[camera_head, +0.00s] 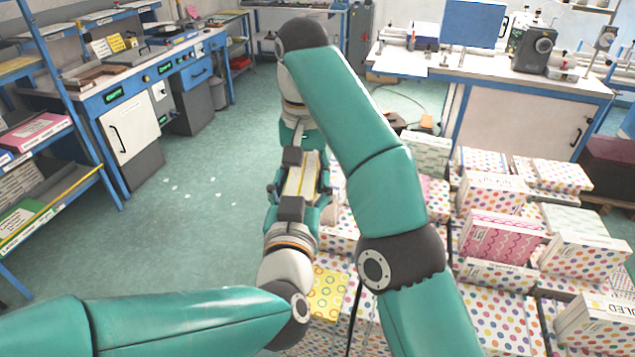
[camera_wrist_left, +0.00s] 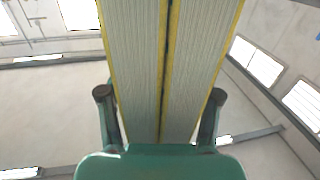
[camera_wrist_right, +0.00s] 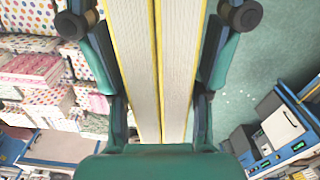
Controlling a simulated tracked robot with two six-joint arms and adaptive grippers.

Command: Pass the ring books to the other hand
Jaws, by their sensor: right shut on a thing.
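The ring books (camera_head: 301,178), two pale page blocks with yellow covers side by side, are in the air between my two facing grippers. My right gripper (camera_head: 298,160) is shut on them from the far side. My left gripper (camera_head: 298,192) faces them from the near side, one finger along each side. In the left wrist view the books (camera_wrist_left: 145,60) run between its fingers, close to both; whether they grip is unclear. In the right wrist view the books (camera_wrist_right: 137,70) lie lengthwise between the right fingers. The finger contacts are small in the head view.
Stacks of dotted boxes (camera_head: 490,195) fill the right side, and a yellow-patterned box (camera_head: 328,293) lies just below the left gripper. A blue shelf rack (camera_head: 90,150) stands at the left, and a workbench (camera_head: 520,75) is at the back right.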

